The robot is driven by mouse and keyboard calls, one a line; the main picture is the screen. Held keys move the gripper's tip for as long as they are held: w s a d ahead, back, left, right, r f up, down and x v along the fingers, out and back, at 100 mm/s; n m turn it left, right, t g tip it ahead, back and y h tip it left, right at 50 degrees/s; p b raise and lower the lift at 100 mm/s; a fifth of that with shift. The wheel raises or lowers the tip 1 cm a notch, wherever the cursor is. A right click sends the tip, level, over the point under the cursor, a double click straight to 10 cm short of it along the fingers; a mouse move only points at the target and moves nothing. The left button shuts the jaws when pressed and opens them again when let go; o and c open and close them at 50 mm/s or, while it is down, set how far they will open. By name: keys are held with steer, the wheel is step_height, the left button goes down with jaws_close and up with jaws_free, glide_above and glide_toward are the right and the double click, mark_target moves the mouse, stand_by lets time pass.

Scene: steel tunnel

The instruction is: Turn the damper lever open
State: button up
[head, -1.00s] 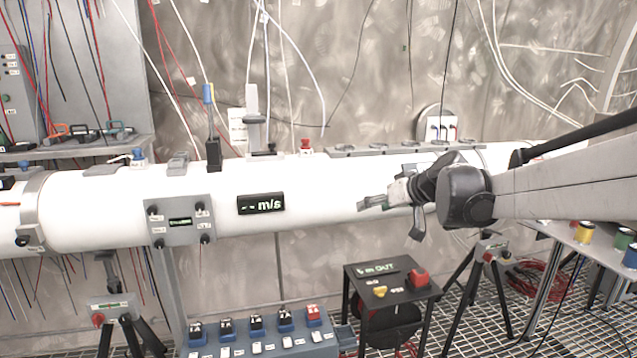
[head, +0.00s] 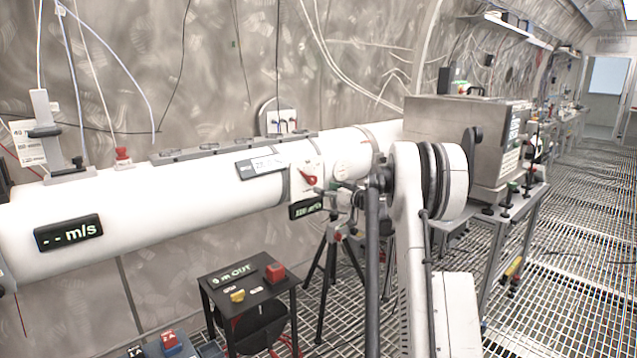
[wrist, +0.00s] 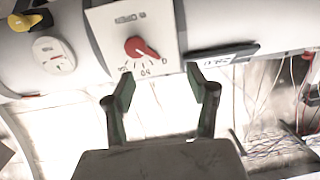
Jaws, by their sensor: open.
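The red damper lever (head: 308,177) is on a white plate (head: 305,192) on the side of the white pipe. In the wrist view the red lever (wrist: 140,48) is a knob with a pointer over a printed number scale, on the plate (wrist: 110,22). My gripper (wrist: 162,88) is open, with its two dark fingers apart and nothing between them. In that picture the fingertips are just below the lever, one on each side, not visibly touching it. In the head view my arm partly hides the gripper, which is close to the plate's right side.
A white pipe (head: 190,195) runs across, with a readout (head: 68,232) on its left part. A black stand (head: 250,285) with red and yellow buttons is below. A metal box (head: 465,135) stands right of my arm. A round dial (wrist: 53,55) is beside the plate.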

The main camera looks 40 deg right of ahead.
glide_toward(314, 181)
steer(key=shift+t+h, duration=0.3)
steer(key=w, duration=0.3)
steer(key=w+b, duration=0.1)
steer(key=w, duration=0.7)
steer(key=shift+a+f, duration=0.25)
steer(key=shift+a, duration=0.05)
steer(key=shift+c, duration=0.5)
steer(key=c, duration=1.1)
